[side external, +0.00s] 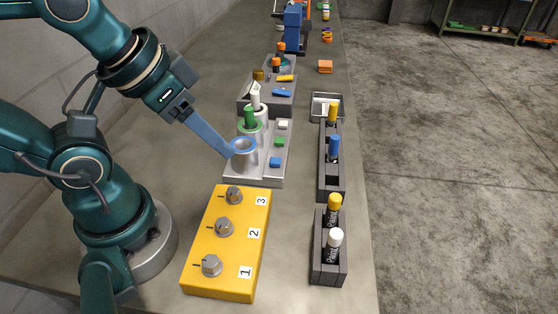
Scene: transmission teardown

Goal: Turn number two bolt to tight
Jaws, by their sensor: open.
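The yellow box (215,275) stands on the bench right of my base. It carries three grey knob-like bolts on its top, labelled 1, 2 and 3. The number two bolt (224,227) is the middle one, with a dark mark on the box at its left. The number one bolt (212,265) is nearer and the number three bolt (234,195) is farther. My gripper (228,153) is above and beyond the box, beside a blue-rimmed cylinder. It is open and apart from the bolts. The gap between its fingers is hard to see.
The blue-rimmed cylinder (243,160) stands on a grey stepped block (272,180) behind the box. Dark racks (329,268) with paint markers stand along the right bench edge. More blocks and tools stand farther back. Bare bench lies between box and racks.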

